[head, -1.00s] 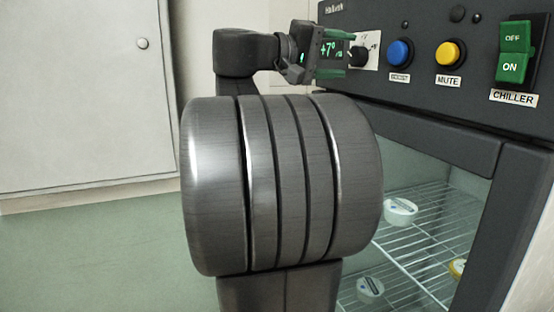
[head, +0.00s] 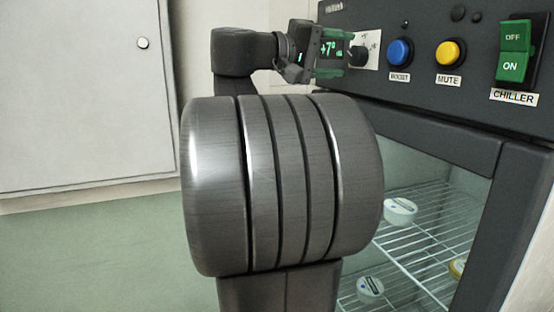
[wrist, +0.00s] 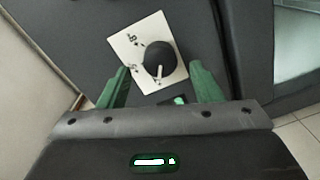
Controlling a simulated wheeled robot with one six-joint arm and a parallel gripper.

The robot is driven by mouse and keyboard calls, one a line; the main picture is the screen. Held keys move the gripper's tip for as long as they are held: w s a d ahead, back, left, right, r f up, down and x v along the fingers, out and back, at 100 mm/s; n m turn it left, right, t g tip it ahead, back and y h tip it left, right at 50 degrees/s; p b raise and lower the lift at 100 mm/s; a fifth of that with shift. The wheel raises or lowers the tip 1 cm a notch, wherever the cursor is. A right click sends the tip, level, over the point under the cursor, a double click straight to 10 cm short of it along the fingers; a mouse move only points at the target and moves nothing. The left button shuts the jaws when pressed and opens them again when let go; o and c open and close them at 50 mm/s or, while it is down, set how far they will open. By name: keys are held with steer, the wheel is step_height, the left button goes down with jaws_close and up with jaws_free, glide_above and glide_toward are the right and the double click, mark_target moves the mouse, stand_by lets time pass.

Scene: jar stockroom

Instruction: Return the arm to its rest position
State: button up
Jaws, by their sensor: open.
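My gripper (head: 340,56) is at the upper middle of the head view, in front of the left end of the chiller's control panel. Its two green fingers show in the wrist view (wrist: 160,88), apart, with nothing held between them. The black round knob (wrist: 159,59) on its white dial plate (wrist: 133,46) lies beyond the fingertips in the wrist view. In the head view the knob (head: 358,56) is just right of the fingers. I cannot tell whether the fingers touch the panel. A green +7° display shows beside the gripper, partly hidden by it.
The dark chiller panel (head: 420,85) carries a blue BOOST button (head: 399,52), a yellow MUTE button (head: 449,53) and a green rocker switch (head: 514,52). Below, glass shows wire shelves with jars (head: 399,211).

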mark_target(353, 55)
steer(key=b+v, duration=0.2)
steer(key=v, duration=0.9)
steer(key=p+x, duration=0.3)
steer(key=x, duration=1.1)
steer(key=shift+f+m+b, duration=0.2)
steer(key=shift+m+b, duration=0.2)
steer(key=shift+m, duration=0.1)
steer(key=m+b, duration=0.1)
steer(key=m, duration=0.1)
steer(key=shift+s+a+m, duration=0.1)
steer(key=shift+a+m, duration=0.05)
steer(key=shift+m, duration=0.15)
steer(key=m+b, duration=0.1)
steer(key=m, duration=0.3)
steer(key=shift+r, duration=0.1)
steer(key=m, duration=0.4)
steer(key=shift+b+v, duration=0.45)
steer(key=shift+v, duration=0.3)
